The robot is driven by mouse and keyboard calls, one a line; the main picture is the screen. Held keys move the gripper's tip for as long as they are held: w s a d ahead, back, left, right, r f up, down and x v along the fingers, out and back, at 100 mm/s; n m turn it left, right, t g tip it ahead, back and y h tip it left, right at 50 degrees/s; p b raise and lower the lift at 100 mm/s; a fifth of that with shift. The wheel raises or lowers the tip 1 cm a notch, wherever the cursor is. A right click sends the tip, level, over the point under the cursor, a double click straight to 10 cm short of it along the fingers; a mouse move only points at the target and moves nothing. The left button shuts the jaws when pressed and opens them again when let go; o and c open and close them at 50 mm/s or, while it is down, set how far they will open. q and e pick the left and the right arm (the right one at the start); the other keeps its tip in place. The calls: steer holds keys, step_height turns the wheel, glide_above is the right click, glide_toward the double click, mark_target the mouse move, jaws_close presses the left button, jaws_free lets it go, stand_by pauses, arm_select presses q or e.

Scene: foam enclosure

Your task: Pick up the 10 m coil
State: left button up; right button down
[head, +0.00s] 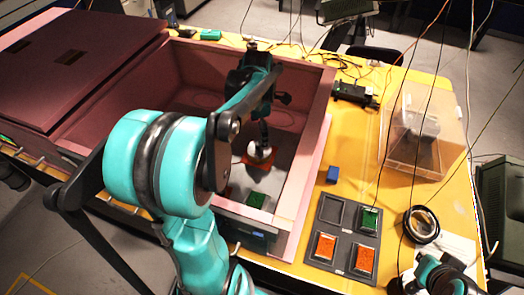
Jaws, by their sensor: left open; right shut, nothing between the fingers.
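The coil (422,224) is a dark ring with a pale centre. It lies flat on the yellow table, right of the grey tray. My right gripper (408,285) is at the bottom right edge, nearer the camera than the coil and apart from it. It is dark and partly cut off, and its fingers are hard to make out. My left gripper (264,138) is open and reaches down into the pink foam enclosure (318,130), above an orange card with a white round thing (259,153). Whether it touches them is unclear. No length label is legible on the coil.
The grey tray (332,246) holds a green card and two orange cards, with one slot empty. Thin cables hang across the right side. My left arm hides part of the enclosure.

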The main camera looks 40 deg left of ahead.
arm_select(q)
steer(key=shift+w+f, duration=0.15)
steer(key=shift+f, duration=0.4)
steer(key=f+b, duration=0.1)
steer(key=f, duration=0.2)
steer(key=f+b, duration=0.1)
steer(key=f, duration=0.3)
steer(key=shift+w+a+f+b, duration=0.15)
steer(key=shift+w+b, duration=0.05)
steer(key=shift+b, duration=0.1)
steer(key=c, duration=1.4)
